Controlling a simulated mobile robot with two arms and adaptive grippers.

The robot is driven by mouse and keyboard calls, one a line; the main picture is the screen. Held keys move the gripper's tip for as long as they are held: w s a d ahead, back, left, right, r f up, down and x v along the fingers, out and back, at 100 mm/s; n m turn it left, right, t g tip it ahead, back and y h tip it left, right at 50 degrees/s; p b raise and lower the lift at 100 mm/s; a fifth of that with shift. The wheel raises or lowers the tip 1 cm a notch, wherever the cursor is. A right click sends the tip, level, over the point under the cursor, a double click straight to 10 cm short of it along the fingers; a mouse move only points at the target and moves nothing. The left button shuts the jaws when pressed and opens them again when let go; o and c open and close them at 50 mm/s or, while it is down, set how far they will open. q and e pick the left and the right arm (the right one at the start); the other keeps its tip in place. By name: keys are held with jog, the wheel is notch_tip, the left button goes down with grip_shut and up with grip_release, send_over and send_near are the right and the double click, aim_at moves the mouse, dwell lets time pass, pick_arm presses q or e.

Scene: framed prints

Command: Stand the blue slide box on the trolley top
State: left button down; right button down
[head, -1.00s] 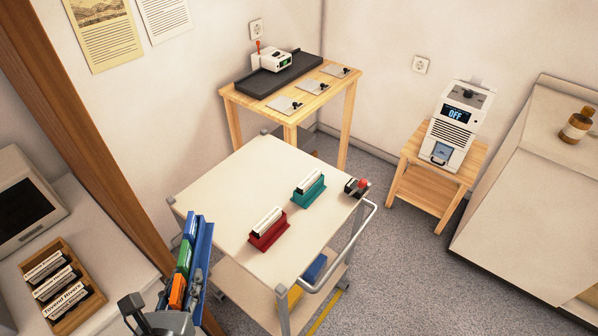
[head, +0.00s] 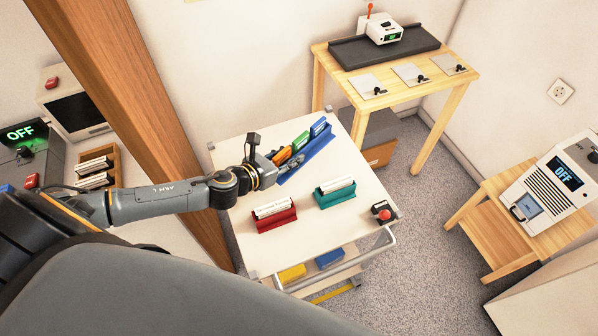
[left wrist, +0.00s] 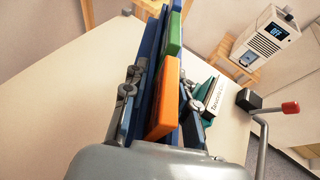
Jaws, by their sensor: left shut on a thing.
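The long blue slide box (head: 308,156) carries an orange, a green and a blue block in a row. My left gripper (head: 270,163) is shut on its near end and holds it over the far part of the trolley top (head: 240,215). In the left wrist view the blue slide box (left wrist: 146,75) runs away between the fingers, with the orange block (left wrist: 163,103) closest. Whether its underside touches the trolley top I cannot tell. A red box (head: 275,219) and a teal box (head: 337,196) with white cards stand on the trolley top nearby. My right gripper is not in view.
A black switch box with a red knob (head: 383,211) sits at the trolley's right corner, by the handle (head: 345,258). Yellow (head: 292,273) and blue (head: 329,258) boxes lie on the lower shelf. A wooden table (head: 330,58) stands behind. The trolley top's front left is clear.

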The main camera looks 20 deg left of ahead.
pick_arm(q)
jog(key=w+a+p, duration=0.2)
jog(key=w+a, duration=0.3)
jog(key=a, duration=0.3)
jog(key=f+b, duration=0.1)
jog(key=b, duration=0.1)
jog(key=f+b, duration=0.4)
jog(key=shift+w+a+f, duration=0.1)
jog(key=shift+w+a, duration=0.05)
jog(key=shift+w, duration=0.1)
notch_tip(320, 180, down, 4)
jog(key=b, duration=0.4)
jog(key=shift+f, duration=0.15)
jog(key=c, duration=1.1)
grip_release()
jog(key=shift+s+f, duration=0.1)
jog(key=shift+o, duration=0.2)
